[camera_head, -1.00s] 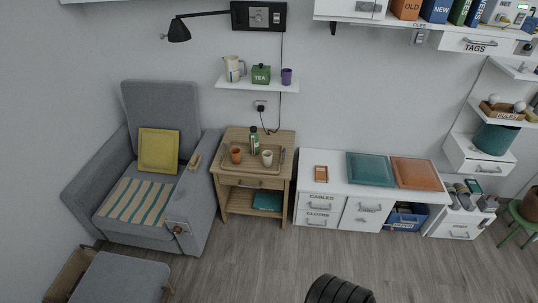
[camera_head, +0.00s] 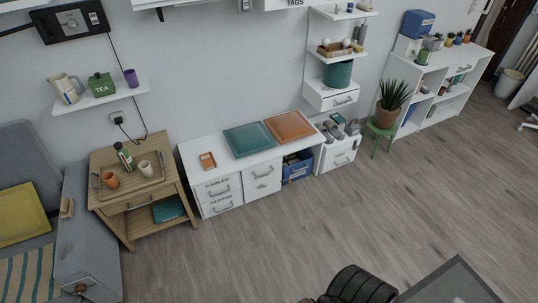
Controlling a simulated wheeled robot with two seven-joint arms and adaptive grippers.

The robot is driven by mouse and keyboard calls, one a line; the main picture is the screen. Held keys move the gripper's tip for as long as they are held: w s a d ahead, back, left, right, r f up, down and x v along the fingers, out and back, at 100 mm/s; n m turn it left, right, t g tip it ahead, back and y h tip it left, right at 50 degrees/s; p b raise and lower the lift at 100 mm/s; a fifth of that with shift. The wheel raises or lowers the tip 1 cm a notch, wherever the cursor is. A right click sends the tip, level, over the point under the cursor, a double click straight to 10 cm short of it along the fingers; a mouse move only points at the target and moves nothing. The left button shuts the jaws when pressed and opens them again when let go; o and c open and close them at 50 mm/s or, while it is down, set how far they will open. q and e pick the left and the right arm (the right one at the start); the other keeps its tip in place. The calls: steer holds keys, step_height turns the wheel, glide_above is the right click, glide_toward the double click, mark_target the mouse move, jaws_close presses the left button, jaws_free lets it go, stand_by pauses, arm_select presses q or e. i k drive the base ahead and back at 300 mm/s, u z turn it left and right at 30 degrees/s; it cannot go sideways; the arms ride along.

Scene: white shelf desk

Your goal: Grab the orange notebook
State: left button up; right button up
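A small orange rectangular item (camera_head: 208,160) lies flat near the left end of the white low cabinet (camera_head: 197,152). A larger flat orange square (camera_head: 290,127) lies on the same cabinet top at its right end, beside a teal one (camera_head: 249,140). I cannot tell for certain from this distance which orange thing is the notebook. Neither of my grippers is in view.
A wooden side table (camera_head: 110,204) with a tray, cups and bottle stands left of the cabinet. A grey armchair (camera_head: 88,240) is at far left. A plant (camera_head: 392,96) on a green stool stands right. The floor before the cabinet is clear.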

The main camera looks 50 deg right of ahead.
mark_target(207, 159)
steer(key=z, duration=1.1)
steer(key=k, duration=0.15)
steer(key=z, duration=0.15)
